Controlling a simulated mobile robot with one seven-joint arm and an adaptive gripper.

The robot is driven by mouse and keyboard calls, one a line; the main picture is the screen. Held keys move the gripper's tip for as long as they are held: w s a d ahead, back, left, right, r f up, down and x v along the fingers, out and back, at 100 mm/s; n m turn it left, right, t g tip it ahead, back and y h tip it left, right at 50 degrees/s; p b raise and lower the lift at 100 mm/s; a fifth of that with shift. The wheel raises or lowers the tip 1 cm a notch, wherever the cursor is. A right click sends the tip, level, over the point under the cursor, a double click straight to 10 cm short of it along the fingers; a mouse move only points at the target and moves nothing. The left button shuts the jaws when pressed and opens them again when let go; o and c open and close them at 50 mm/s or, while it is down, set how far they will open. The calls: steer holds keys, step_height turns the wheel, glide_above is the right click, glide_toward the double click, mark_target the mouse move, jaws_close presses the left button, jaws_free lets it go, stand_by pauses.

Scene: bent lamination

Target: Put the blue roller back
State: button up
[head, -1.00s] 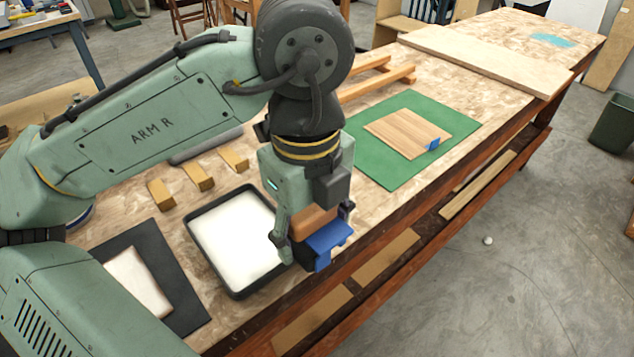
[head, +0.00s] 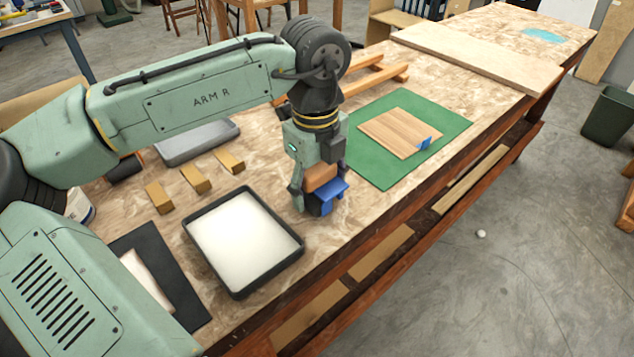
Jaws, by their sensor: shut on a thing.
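My gripper (head: 318,190) is shut on a tool with a brown wooden upper part and a blue part (head: 332,188) below it, with a dark piece underneath; I take it to be the blue roller. It is held upright near the bench's front edge, between the white-filled tray and the green mat. The fingers partly hide it. I cannot tell whether its lower end touches the bench.
The black-rimmed tray (head: 189,236) holds white material. A wooden board with a blue tab (head: 424,143) lies on the green mat (head: 375,175). Three wooden blocks (head: 195,179) and a grey tray (head: 215,146) are behind. A dark mat (head: 183,290) lies front left.

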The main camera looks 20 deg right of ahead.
mark_target(316, 168)
steer(key=shift+f, duration=0.1)
steer(key=shift+f, duration=0.35)
steer(key=shift+f, duration=0.15)
steer(key=o, duration=1.5)
step_height(316, 168, up, 13)
steer(key=shift+a+r, duration=0.1)
steer(key=shift+r, duration=0.05)
